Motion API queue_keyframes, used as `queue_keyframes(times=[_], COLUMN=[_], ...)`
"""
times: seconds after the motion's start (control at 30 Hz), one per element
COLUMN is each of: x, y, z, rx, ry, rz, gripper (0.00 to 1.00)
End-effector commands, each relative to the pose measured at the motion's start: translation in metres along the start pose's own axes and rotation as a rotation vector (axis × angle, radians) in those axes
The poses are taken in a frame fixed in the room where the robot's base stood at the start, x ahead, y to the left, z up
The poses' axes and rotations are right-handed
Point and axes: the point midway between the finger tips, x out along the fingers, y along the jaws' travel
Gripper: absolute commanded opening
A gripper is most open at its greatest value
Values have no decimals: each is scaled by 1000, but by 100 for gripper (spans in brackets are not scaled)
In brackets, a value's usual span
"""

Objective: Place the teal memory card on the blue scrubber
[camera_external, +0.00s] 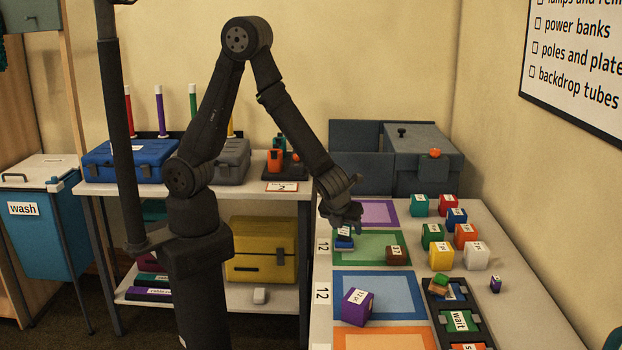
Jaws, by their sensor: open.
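My gripper (345,218) is open and points down over the left edge of the table, near the green mat. Just below its fingers is a small blue item (344,243) with a white label, partly hidden by the gripper; it may be the blue scrubber. A thin teal or dark strip seems to show on top of it, but I cannot tell whether this is the memory card or whether the fingers touch it. A teal block (419,205) with a white label stands at the back of the table, apart from the gripper.
Several labelled blocks, including a yellow one (441,257) and a white one (476,256), stand right of the mats. A brown block (396,255) is on the green mat, a purple block (357,307) on the blue mat. A dark tray (431,316) lies front right. Grey bins (424,160) stand behind.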

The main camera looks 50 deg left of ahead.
Motion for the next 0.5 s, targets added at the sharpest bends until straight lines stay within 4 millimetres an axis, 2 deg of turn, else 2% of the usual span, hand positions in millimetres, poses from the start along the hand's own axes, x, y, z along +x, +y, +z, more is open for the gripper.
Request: queue_keyframes(times=[0.5], x=[-97], y=[-1], z=[0], rx=[0], ry=[0], rz=[-5], gripper=[56])
